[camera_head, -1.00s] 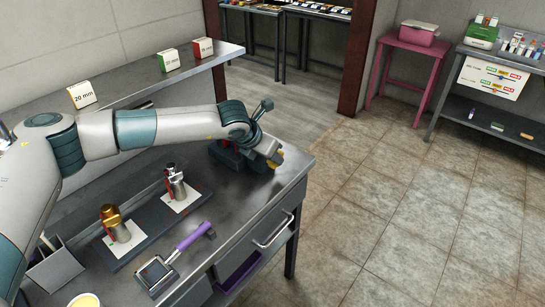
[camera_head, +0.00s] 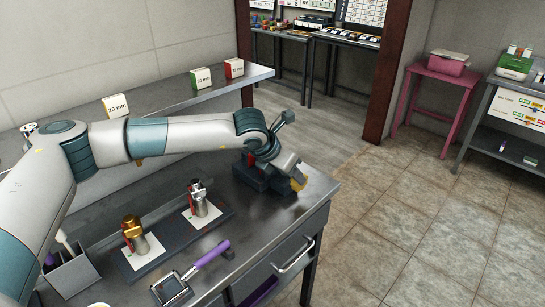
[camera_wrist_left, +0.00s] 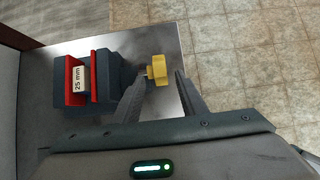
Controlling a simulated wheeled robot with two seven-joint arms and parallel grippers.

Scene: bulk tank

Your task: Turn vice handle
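The vice (camera_head: 252,179) is dark grey and sits near the far right corner of the steel workbench, partly hidden by my left arm. In the left wrist view the vice (camera_wrist_left: 112,70) shows red jaws and a white block marked 25 mm between them. Its yellow handle (camera_wrist_left: 157,70) sticks out on the right side; it also shows in the head view (camera_head: 297,184). My left gripper (camera_wrist_left: 160,76) is open, with one finger on each side of the yellow handle at the tips. I cannot tell whether either finger touches it. My right gripper is not in view.
Boxes, one marked 20 mm (camera_head: 116,105), stand on the shelf behind. The floor to the right is open.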

